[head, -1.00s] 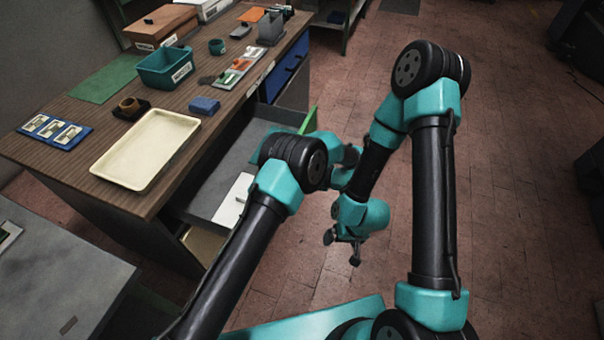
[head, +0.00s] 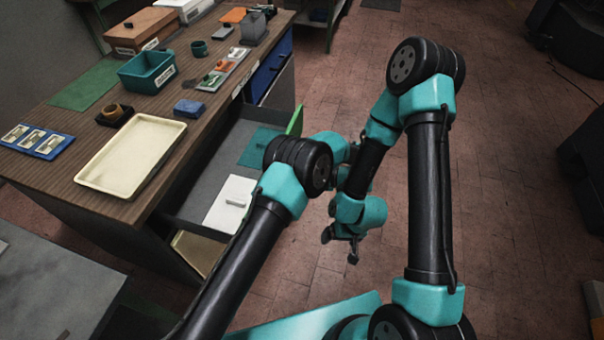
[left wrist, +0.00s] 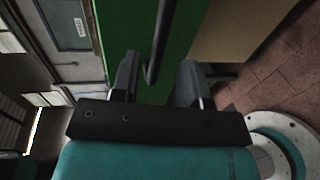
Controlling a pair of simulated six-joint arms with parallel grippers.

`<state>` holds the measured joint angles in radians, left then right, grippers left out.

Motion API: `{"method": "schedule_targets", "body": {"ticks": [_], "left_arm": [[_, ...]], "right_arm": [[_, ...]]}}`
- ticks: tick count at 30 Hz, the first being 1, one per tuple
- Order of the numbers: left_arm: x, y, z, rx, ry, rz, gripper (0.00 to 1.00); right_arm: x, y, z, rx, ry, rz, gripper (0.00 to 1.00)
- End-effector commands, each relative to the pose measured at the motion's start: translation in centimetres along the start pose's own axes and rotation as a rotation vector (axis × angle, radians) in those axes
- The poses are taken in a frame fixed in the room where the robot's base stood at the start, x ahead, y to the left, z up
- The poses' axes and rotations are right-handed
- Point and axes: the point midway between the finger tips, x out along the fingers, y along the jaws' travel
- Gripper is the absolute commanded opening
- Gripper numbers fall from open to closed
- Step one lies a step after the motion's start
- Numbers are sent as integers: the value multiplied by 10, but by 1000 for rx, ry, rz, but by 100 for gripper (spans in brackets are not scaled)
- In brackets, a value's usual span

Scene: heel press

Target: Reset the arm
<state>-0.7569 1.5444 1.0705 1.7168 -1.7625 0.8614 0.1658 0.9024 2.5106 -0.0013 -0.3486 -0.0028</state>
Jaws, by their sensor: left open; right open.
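My right gripper (head: 343,245) hangs open and empty above the brick floor, to the right of the open drawer. My left arm's elbow and forearm reach toward the drawer; its gripper is hidden in the head view. In the left wrist view my left gripper (left wrist: 158,82) is open. Its two fingers point at the green drawer front (left wrist: 188,30). A dark bar handle (left wrist: 160,40) on that front shows between the fingers; whether they touch it I cannot tell.
The drawer (head: 205,165) stands open from the wooden workbench (head: 205,115). It holds a white item (head: 228,203) and a teal item (head: 258,150). A cream tray (head: 130,155), a teal bin (head: 148,73) and a blue block (head: 188,108) sit on the bench.

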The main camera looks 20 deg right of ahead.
Motion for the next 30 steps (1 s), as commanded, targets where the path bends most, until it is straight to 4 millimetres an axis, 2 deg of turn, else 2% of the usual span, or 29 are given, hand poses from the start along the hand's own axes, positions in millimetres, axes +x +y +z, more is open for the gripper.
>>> {"method": "schedule_targets", "body": {"ticks": [1, 3, 16, 23, 30], "left_arm": [[-19, 1, 0, -3, -22, 3, 41], [-23, 2, -1, -3, -20, 3, 41], [-26, 2, -1, -4, -17, 1, 41], [-18, 2, 0, -3, -20, 1, 41], [6, 0, 2, 1, -33, 1, 41]], "right_arm": [[3, -4, -3, -14, 1, -1, 95], [4, -4, -4, -14, 1, -1, 95], [4, -4, -3, -14, 1, -2, 95], [4, -5, -3, -16, 0, -2, 95], [6, -7, -4, -22, -1, -2, 95]]}}
